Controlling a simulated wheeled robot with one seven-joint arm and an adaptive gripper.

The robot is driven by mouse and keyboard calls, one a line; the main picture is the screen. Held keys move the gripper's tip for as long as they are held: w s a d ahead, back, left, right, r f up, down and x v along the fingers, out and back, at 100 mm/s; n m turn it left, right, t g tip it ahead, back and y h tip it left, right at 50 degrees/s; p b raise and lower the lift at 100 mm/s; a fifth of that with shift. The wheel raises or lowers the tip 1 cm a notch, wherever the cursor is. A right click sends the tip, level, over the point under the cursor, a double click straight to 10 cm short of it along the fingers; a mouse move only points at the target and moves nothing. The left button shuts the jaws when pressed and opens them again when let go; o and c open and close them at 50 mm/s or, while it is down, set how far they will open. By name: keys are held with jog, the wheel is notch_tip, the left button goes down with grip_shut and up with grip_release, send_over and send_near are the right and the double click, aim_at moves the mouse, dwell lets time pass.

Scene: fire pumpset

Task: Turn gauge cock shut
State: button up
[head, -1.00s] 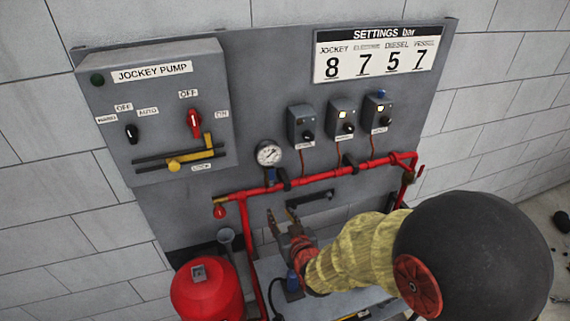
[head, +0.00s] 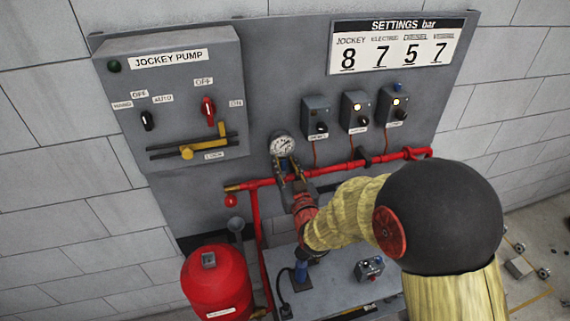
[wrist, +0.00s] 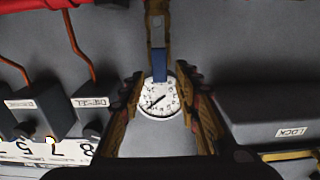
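The gauge cock has a blue lever (wrist: 159,65), which lies in line with the pipe next to the round white pressure gauge (wrist: 159,98). The gauge also shows in the head view (head: 283,144), above the red pipe. My gripper (head: 288,168) is just below the gauge in the head view and hides most of the cock. In the wrist view, my gripper (wrist: 160,78) is open, with one finger on each side of the lever and gauge. I see gaps between the fingers and the lever; I cannot tell how deep the lever sits between them.
The red pipe (head: 330,168) runs across the panel below the gauge. A jockey pump box (head: 175,95) is at left, and several small switch boxes (head: 356,110) are at right. A red tank (head: 216,280) stands below. The wall panel is close behind the gauge.

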jog(key=shift+c, duration=1.1)
grip_shut()
jog(key=shift+w, duration=0.1)
